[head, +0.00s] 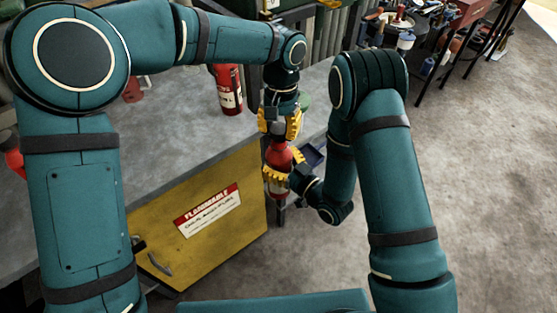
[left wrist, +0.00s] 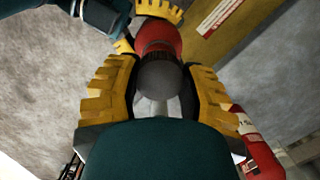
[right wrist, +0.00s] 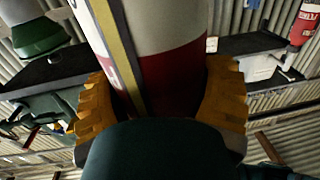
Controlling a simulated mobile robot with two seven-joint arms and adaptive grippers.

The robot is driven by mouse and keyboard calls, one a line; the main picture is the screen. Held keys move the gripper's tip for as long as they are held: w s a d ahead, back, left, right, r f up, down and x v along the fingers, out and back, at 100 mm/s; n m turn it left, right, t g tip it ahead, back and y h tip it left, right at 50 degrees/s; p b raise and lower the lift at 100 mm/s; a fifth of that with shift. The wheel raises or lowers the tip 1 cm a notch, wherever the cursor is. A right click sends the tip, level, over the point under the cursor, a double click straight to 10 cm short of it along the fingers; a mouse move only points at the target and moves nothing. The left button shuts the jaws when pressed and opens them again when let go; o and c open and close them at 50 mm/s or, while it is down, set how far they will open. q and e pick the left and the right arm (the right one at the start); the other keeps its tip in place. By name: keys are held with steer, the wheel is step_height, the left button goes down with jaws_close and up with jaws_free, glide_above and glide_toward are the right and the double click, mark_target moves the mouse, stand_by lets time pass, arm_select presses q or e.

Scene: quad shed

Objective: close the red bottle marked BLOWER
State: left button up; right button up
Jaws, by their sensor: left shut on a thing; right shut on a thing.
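A red bottle (head: 278,158) with a pale label stands roughly upright in front of the bench corner, held in the air. My right gripper (head: 277,181) is shut around its lower body; the right wrist view shows the white and dark red side of the bottle (right wrist: 170,65) between the yellow fingers. My left gripper (head: 280,127) is above, pointing down, shut on a dark round cap (left wrist: 163,80) at the bottle's top. The cap lines up over the red shoulder (left wrist: 158,36). The fingers hide whether it is fully seated. I cannot read BLOWER on the bottle.
Another red bottle (head: 228,90) stands on the grey bench (head: 180,120), behind and left. A yellow cabinet front (head: 215,215) with a FLAMMABLE sign is just left of the held bottle. A cluttered table (head: 440,22) is at the back right. The floor (head: 480,170) on the right is clear.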

stand_by(0.6)
arm_select(q)
steer(key=shift+f, duration=0.85)
steer(key=shift+f, duration=0.55)
